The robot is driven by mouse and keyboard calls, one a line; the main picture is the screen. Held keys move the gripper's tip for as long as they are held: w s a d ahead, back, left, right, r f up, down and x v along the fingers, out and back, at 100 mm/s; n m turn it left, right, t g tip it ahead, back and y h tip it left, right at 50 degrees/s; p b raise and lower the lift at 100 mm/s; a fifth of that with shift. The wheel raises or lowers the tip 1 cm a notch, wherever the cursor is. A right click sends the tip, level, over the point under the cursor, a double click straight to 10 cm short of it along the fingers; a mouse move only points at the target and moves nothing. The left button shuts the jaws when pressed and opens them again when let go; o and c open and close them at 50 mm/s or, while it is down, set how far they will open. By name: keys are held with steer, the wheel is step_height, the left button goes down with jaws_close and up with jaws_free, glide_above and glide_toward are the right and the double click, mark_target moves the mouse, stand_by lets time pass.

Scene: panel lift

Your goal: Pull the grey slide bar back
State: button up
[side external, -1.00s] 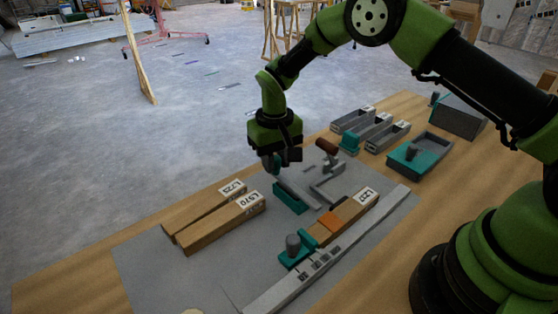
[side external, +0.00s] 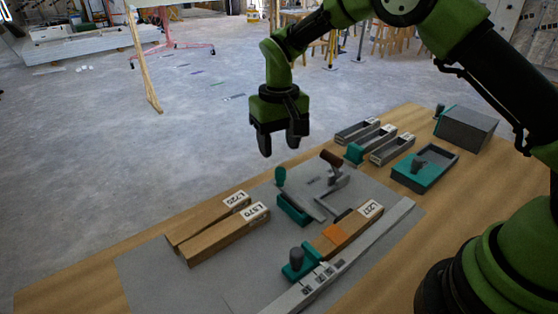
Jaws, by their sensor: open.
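A grey bar (side external: 303,198) lies slanting on the grey panel, along a teal guide block (side external: 292,211). A teal knob (side external: 280,177) stands upright at the bar's far left end. I take this bar to be the slide bar. My gripper (side external: 279,149) points down, open and empty, in the air above the knob and apart from it. Part of the bar's near side is hidden by the teal block.
Two long wooden boxes (side external: 215,230) lie to the left. A box with an orange patch (side external: 336,233) and a long grey rail (side external: 350,255) lie nearer. A brown-handled lever (side external: 331,160) stands right of the bar. Grey trays (side external: 390,149) and a teal tray (side external: 425,171) stand behind right.

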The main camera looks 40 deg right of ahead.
steer(key=shift+r, duration=1.5)
steer(key=s+d+r+m+t+y, duration=0.15)
steer(key=s+r+t, duration=0.25)
steer(key=s+r, duration=0.95)
steer(key=s+d+r+t, duration=0.1)
steer(key=s+t, duration=0.2)
steer(key=s, duration=0.9)
steer(key=shift+d+r, duration=0.4)
steer(key=shift+y, duration=0.25)
